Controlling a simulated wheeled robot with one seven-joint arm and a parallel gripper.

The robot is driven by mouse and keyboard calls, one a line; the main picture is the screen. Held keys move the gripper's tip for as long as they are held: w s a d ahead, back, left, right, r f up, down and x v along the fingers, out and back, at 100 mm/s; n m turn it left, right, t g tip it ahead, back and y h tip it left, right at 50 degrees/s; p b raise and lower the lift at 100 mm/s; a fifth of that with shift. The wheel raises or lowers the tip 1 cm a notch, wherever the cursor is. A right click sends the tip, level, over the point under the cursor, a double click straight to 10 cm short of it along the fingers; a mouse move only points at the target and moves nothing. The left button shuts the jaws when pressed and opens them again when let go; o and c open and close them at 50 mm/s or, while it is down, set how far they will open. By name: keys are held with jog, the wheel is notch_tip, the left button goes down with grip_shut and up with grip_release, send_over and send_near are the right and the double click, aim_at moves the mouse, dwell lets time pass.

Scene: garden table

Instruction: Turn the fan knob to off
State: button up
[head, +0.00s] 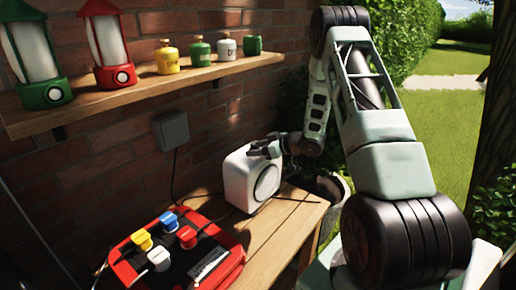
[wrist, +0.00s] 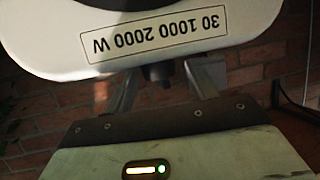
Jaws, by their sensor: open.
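The white fan heater (head: 238,182) stands on the wooden table, its round dark grille facing right. My gripper (head: 264,149) is at the top of the heater. In the wrist view, the heater (wrist: 215,12) fills the top, with an upside-down label (wrist: 157,35) reading "30 1000 2000 W". A small dark knob (wrist: 158,74) shows below the label, between the two fingers of my gripper (wrist: 163,82). The fingers are open, one to each side of the knob. I cannot tell whether they touch it, nor which setting it points to.
A red tray-like box (head: 232,262) with several coloured knobs or plugs sits at the table's (head: 278,232) front left. A grey wall box (head: 171,130) has a cable hanging down. A shelf (head: 140,96) above holds lanterns and small canisters. A potted plant (head: 335,188) stands beyond the table.

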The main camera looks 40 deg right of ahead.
jog(key=c, duration=1)
jog(key=shift+n+y+p, duration=0.4)
jog(key=shift+n+y, duration=0.4)
jog(key=shift+y, duration=0.1)
jog(key=o, duration=1)
jog(key=shift+d, duration=0.1)
jog(key=shift+g, duration=0.3)
jog(key=b+v, duration=0.3)
jog(key=v, duration=1.4)
jog(key=shift+s, duration=0.15)
jog(key=shift+r, duration=0.1)
